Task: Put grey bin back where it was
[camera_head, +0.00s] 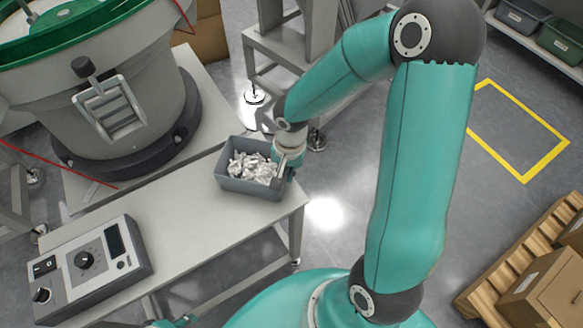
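The grey bin (236,184) is at the right end of the light bench, in the middle of the camera_head view. It appears upright and holds many small silvery-white pieces (252,167). My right gripper (281,172) is at the bin's right wall, with its fingers pointing down at the rim. The fingers are small and partly hidden, so I cannot tell whether they are closed on the wall. I cannot tell whether the bin rests fully on the bench top.
A large bowl feeder (115,115) with a green rim stands behind on the left. A control box (92,268) sits at the bench's front left. The bench top (185,225) between box and bin is clear. A yellow floor outline (545,165) and a pallet with cartons (545,290) are right.

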